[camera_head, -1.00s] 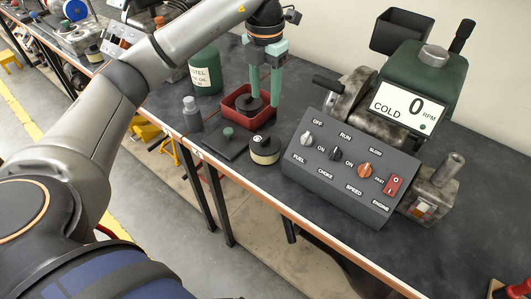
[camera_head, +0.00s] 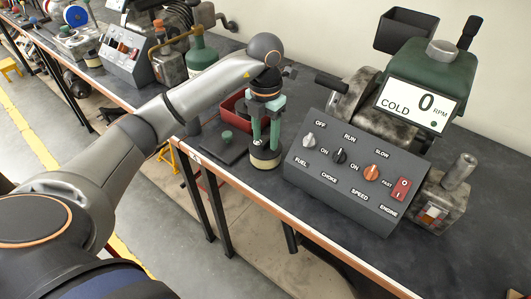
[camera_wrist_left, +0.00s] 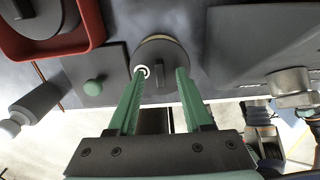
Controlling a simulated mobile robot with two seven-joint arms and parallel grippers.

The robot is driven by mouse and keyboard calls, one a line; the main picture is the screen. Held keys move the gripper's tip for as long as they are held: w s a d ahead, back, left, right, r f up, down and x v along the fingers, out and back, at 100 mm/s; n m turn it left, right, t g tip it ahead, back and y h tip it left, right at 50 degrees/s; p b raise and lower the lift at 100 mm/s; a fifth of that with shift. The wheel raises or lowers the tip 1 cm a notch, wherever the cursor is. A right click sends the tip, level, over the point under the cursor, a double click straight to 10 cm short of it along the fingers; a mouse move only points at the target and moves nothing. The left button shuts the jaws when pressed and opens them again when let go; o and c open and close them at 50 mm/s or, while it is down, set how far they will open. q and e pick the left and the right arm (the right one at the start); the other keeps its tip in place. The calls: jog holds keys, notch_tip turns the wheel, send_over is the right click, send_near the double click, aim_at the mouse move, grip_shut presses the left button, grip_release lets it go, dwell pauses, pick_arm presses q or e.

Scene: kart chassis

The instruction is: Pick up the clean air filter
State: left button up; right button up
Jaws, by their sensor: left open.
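The clean air filter (camera_head: 262,163), a short round piece with a cream side band and a dark top, stands on the bench near its front edge. In the left wrist view the filter (camera_wrist_left: 151,47) has a raised bar across its top and a small white ring mark. My left gripper (camera_head: 265,144) points down over it and is open. In the left wrist view the green fingers (camera_wrist_left: 161,73) stand either side of the raised bar, with gaps visible; I cannot tell whether they touch the top. My right gripper is not in view.
A red tray (camera_wrist_left: 87,38) holding a dark round part (camera_wrist_left: 38,22) lies behind. A flat dark plate (camera_head: 212,151) with a green knob (camera_head: 227,136) lies to the left. A grey bottle (camera_wrist_left: 38,102) stands beyond it. The control panel (camera_head: 325,183) is close on the right.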

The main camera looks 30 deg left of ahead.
pick_arm(q)
jog(key=shift+f, duration=0.4)
jog(key=shift+c, duration=0.2)
grip_shut()
dwell(0.9)
